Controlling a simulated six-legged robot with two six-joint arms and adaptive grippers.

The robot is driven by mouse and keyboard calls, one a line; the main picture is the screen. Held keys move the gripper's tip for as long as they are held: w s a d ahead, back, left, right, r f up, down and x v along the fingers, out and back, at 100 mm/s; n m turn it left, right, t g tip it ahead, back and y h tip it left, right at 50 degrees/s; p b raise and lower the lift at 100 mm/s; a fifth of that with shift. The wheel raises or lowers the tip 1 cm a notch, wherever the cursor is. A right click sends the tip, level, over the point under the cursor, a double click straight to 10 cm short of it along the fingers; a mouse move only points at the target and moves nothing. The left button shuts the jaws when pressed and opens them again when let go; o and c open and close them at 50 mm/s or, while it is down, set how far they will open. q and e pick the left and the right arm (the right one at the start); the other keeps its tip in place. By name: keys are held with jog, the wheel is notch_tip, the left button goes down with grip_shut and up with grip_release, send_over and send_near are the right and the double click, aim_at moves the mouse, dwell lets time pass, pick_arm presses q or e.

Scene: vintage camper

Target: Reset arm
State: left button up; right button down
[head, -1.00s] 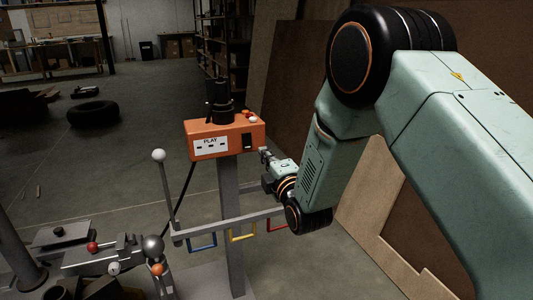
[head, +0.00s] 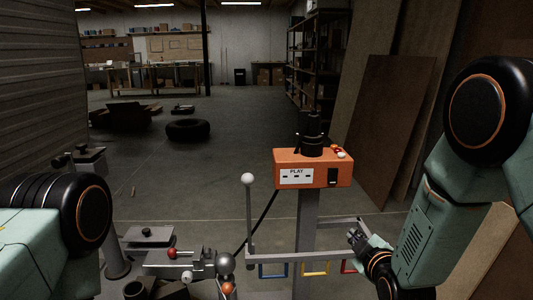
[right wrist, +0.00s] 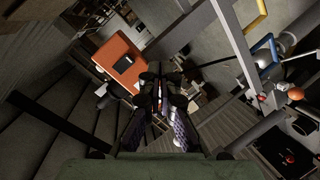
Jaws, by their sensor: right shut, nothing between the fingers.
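My right gripper (head: 358,238) is shut and empty in the head view, just below and right of the orange control box (head: 313,168) marked PLAY. In the right wrist view its fingers (right wrist: 158,88) are together, with the orange box (right wrist: 124,60) beyond them to the left. My right arm comes in from the right side of the head view. Part of my left arm shows at the lower left, but the left gripper is not in view.
A white-knobbed lever (head: 248,180) stands left of the box's post. Coloured handles, including a yellow one (head: 315,268), hang from a grey bar. Grey machine parts with a red knob (head: 172,253) are lower left. A tyre (head: 188,130) lies on open floor behind.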

jog(key=s+f+m+g+p, duration=0.1)
jog(key=s+f+m+g, duration=0.25)
jog(key=s+f, duration=0.4)
jog(key=s+f+m+g, duration=0.3)
jog(key=s+f+g, duration=0.15)
jog(key=s, duration=0.65)
jog(key=s+f+m+g+p, duration=0.1)
jog(key=s+f+m+g, duration=0.2)
jog(key=s+f, duration=0.5)
jog(key=s+m+g+p, duration=0.1)
jog(key=s+g, duration=0.2)
jog(key=s, duration=1.4)
jog(key=shift+d+r+g+h+p, duration=0.25)
jog(key=shift+d+g+h+p, duration=0.05)
jog(key=shift+g+p, duration=0.1)
